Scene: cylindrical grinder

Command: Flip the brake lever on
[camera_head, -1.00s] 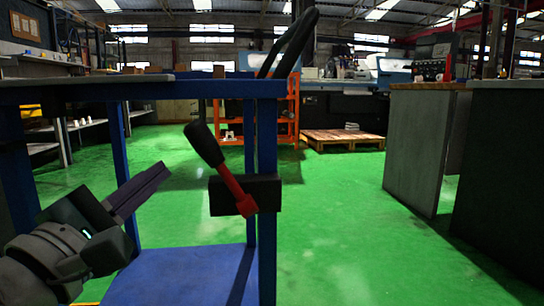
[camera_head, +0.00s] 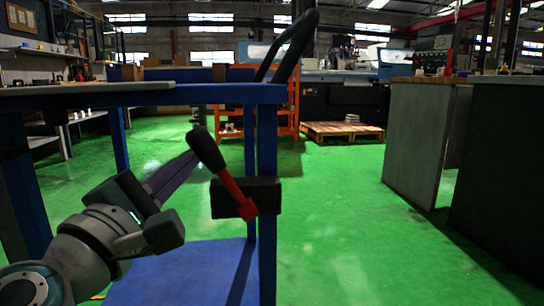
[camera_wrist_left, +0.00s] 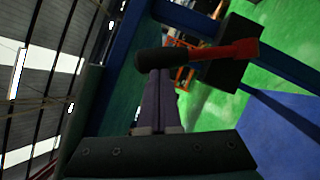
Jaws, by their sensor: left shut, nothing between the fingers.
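The brake lever (camera_head: 228,181) has a red shaft and a black grip. It is mounted on a black block (camera_head: 262,197) on the blue cart's post and leans up to the left. My left gripper (camera_head: 192,160) is shut and empty, with its fingertips right at the black grip's left side. In the left wrist view the lever (camera_wrist_left: 218,51) lies across the picture, its black grip just past the tips of my shut fingers (camera_wrist_left: 160,74). I cannot tell whether they touch. My right gripper does not show.
The blue cart (camera_head: 200,93) has a top shelf above the lever, a lower shelf (camera_head: 185,275) and a black handle (camera_head: 290,45). Grey cabinets (camera_head: 425,145) stand at the right. The green floor between is clear. An orange rack (camera_head: 286,110) and a pallet (camera_head: 340,131) stand behind.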

